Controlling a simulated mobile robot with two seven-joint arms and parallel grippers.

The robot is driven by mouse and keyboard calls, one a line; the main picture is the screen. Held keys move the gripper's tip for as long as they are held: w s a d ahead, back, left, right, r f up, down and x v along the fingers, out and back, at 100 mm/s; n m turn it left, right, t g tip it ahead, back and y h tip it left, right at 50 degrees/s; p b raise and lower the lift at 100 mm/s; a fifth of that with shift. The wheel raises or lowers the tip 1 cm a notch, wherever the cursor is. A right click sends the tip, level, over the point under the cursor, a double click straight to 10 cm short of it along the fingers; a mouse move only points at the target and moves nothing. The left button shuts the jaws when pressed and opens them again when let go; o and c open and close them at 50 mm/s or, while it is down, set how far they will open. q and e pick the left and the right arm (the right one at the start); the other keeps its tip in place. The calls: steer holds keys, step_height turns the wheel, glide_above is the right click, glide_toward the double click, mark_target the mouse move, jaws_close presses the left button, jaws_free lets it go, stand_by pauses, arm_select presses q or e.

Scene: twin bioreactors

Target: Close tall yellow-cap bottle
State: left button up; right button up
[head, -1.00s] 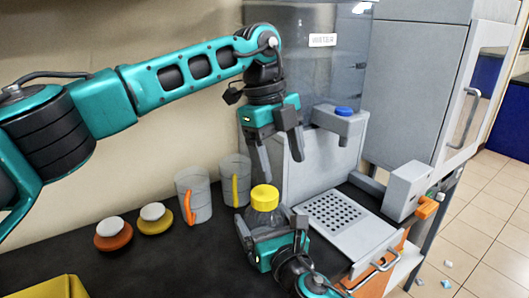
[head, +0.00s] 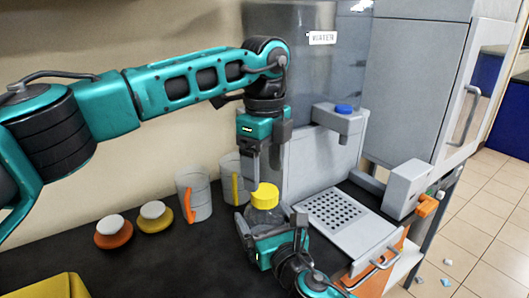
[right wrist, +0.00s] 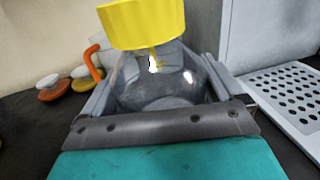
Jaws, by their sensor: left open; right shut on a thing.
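The clear bottle (head: 265,217) with the yellow cap (head: 265,197) stands upright at the front of the dispenser. In the right wrist view the cap (right wrist: 143,22) is over the mouth of the clear bottle (right wrist: 160,85); I cannot tell how tight it is. My right gripper (head: 270,222) is shut on the bottle body, one finger on each side, below the cap. My left gripper (head: 262,180) is open, pointing down, its fingertips right at the cap's top; I cannot tell whether they touch it. One finger hides part of the cap's upper left edge.
The water dispenser (head: 300,160) stands behind the bottle, with a perforated drip tray (head: 365,235) to the right. Two cups, orange-handled (head: 199,194) and yellow-handled (head: 229,165), stand behind left. Orange-based (head: 113,235) and yellow-based (head: 154,218) white-topped jars are further left.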

mark_target(264, 190)
arm_select(q)
steer(key=shift+f, duration=2.5)
steer(key=shift+c, duration=0.3)
